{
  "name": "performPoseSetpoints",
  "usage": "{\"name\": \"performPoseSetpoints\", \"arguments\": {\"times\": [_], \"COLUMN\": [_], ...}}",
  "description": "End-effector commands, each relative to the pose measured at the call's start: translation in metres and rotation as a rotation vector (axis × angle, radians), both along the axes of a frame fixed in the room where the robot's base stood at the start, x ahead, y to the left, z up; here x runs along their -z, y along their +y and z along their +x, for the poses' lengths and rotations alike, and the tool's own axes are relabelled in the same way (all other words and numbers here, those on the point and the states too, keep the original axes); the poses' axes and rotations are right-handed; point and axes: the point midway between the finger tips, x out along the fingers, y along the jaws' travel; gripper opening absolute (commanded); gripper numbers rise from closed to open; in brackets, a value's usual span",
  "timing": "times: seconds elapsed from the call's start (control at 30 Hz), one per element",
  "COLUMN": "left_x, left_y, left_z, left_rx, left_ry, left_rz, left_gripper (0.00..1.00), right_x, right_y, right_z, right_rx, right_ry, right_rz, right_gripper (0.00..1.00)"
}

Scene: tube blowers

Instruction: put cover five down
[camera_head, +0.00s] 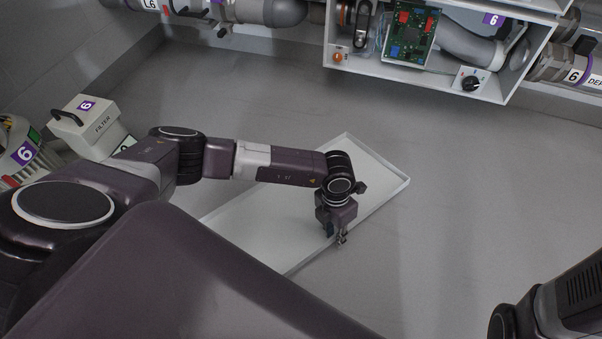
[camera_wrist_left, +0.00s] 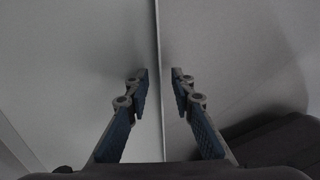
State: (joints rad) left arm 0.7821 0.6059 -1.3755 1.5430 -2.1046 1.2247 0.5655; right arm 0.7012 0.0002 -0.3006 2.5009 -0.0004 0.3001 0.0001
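The cover (camera_head: 376,178) is a light, shallow rectangular panel with a raised rim. It appears to lie on the floor with its rim up, at a slant in the middle of the head view. No number shows on it. My left arm reaches across it and hides part of it. My left gripper (camera_head: 341,238) points down at the cover's near right edge. In the left wrist view the two fingers (camera_wrist_left: 160,88) are apart, one on each side of the thin rim, with gaps beside it. The cover's inside (camera_wrist_left: 75,60) is at left there. My right gripper is out of view.
An open white box (camera_head: 440,75) with a green circuit board and a black knob is at the top right, among pipes tagged 6. A white filter unit (camera_head: 92,128) tagged 6 stands at left. The grey floor (camera_head: 490,190) to the right is clear.

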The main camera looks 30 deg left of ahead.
Motion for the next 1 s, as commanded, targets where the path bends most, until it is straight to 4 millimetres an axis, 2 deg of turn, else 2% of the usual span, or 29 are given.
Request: {"name": "performPoseSetpoints", "arguments": {"times": [0.2, 0.4, 1.0], "left_x": [0.0003, 0.0003, -0.0009], "left_y": [-0.0003, -0.0004, 0.0002], "left_z": [0.0001, 0.0001, 0.0012], "left_rx": [0.0, 0.0, 0.0], "left_ry": [-0.001, -0.001, -0.002], "left_rz": [0.0, 0.0, 0.0], "left_gripper": [0.22, 0.0, 0.0], "right_x": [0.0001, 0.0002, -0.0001], "right_y": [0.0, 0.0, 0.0], "right_z": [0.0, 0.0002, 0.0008], "right_rx": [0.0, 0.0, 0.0], "right_ry": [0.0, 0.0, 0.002], "right_rz": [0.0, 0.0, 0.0], "right_gripper": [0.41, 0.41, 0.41]}}
